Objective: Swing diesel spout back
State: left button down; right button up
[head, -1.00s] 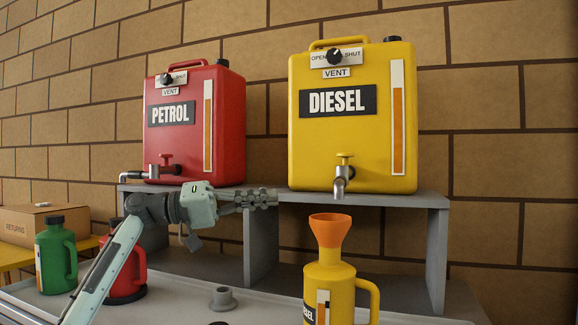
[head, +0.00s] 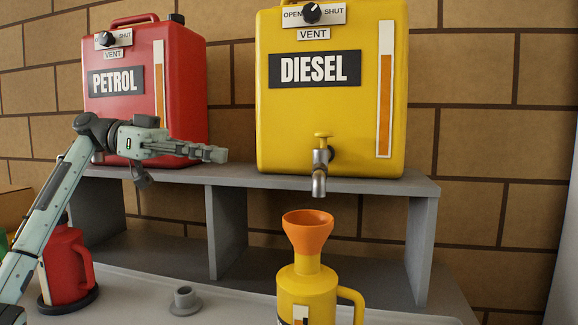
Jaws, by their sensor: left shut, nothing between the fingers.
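The yellow DIESEL tank (head: 335,115) stands on the grey shelf. Its metal spout (head: 319,180) points down and toward me, above the orange funnel (head: 307,230) in the yellow diesel can (head: 308,292); a gap separates spout and funnel. A yellow tap handle (head: 323,140) sits on top of the spout's body. My left gripper (head: 222,154) is shut and empty, in front of the red PETROL tank's lower right, left of the diesel spout and apart from it. It hides the petrol tap. My right gripper is not in view.
The grey shelf (head: 236,180) carries both tanks, with the red PETROL tank (head: 180,70) at left. A red can (head: 66,262) stands at lower left. The space between my left gripper and the spout is clear.

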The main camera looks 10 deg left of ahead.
pick_arm(q)
jog(key=shift+d, duration=0.1)
jog(key=p, duration=0.1)
send_near(320, 178)
jog(key=w+d, duration=0.4)
jog(key=w, duration=0.2)
jog(key=shift+d+f, duration=0.3)
jog(key=shift+f, duration=0.3)
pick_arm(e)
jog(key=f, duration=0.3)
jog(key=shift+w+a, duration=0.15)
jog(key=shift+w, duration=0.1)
pick_arm(q)
jog(key=shift+d+t, duration=0.1)
jog(key=shift+t, duration=0.2)
